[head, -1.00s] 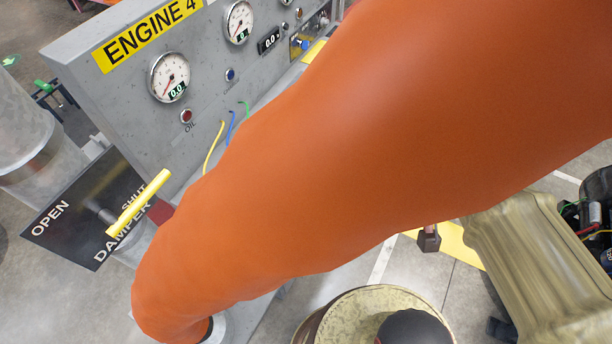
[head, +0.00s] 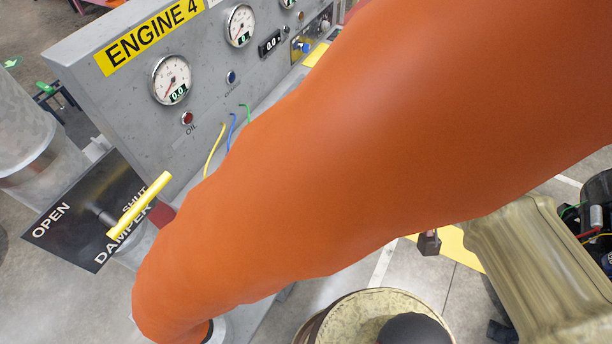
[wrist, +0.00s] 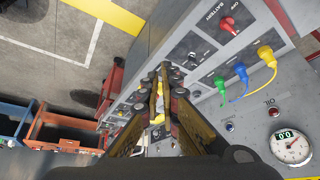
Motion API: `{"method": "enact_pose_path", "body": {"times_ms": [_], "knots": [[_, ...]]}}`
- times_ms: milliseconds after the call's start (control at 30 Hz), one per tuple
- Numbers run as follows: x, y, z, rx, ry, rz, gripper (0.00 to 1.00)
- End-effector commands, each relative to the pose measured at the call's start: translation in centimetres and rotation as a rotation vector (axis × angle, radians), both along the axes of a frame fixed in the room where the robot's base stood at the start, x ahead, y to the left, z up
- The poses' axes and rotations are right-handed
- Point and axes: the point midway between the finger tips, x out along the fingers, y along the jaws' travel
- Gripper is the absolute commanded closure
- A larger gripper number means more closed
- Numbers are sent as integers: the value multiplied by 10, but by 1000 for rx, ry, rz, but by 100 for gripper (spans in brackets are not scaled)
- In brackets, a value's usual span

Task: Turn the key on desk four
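Desk four is the grey console with the yellow "ENGINE 4" label (head: 152,36) in the head view. A small metal switch plate (head: 312,38) with a blue knob sits at its far end, near the edge of my arm. In the wrist view my gripper (wrist: 157,78) points at the console, its two fingers close together with a narrow gap. Something yellow and pale shows in the gap; I cannot tell if it is held or behind. A dark switch (wrist: 195,57) sits on the panel right of the fingertips. I cannot make out the key clearly. My gripper is hidden in the head view.
A red battery switch (wrist: 228,24) and green, blue and yellow cables (wrist: 240,78) are on the panel right of my gripper. Gauges (head: 171,78) line the console. A damper lever (head: 138,204) with a yellow handle stands at the left. Orange and blue carts (wrist: 60,128) are at the left.

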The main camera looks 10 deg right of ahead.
Motion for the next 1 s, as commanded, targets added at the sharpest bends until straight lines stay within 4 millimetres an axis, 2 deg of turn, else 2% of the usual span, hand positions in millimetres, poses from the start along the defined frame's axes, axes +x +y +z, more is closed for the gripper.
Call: {"method": "enact_pose_path", "body": {"times_ms": [67,167,267,333,467,700,900,1000], "knots": [[2,4,-8,-1,31,16,90],[7,12,-29,-3,114,42,84],[24,22,-47,-9,204,75,78],[40,30,-59,-15,262,100,74],[73,48,-84,-41,357,180,74],[137,84,-144,-103,492,402,74],[187,110,-190,-154,535,621,74],[214,117,-196,-180,510,732,74]]}}
